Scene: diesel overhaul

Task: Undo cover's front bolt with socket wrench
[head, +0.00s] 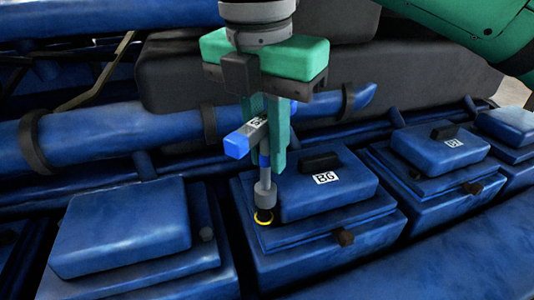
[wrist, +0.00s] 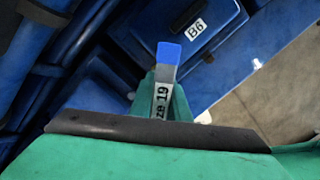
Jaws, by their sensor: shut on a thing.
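My gripper (head: 265,145) is shut on the socket wrench (head: 238,146), which has a blue-ended handle and a grey socket pointing down. The wrench also shows between my fingers in the wrist view (wrist: 168,55), with a label partly reading "19". The blue cover marked B6 (head: 350,190) lies below and to the right of the socket. The socket stands upright over a yellow ring (head: 263,222) at the cover block's left corner. A dark piece shows between socket and ring; whether the socket is seated on a bolt I cannot tell. The cover also shows in the wrist view (wrist: 180,25).
A dark handle (head: 321,161) stands on the B6 cover and a dark knob (head: 344,237) sticks out at its front edge. Similar blue covers stand left (head: 120,230) and right (head: 440,148). A blue pipe (head: 120,130) runs behind my gripper.

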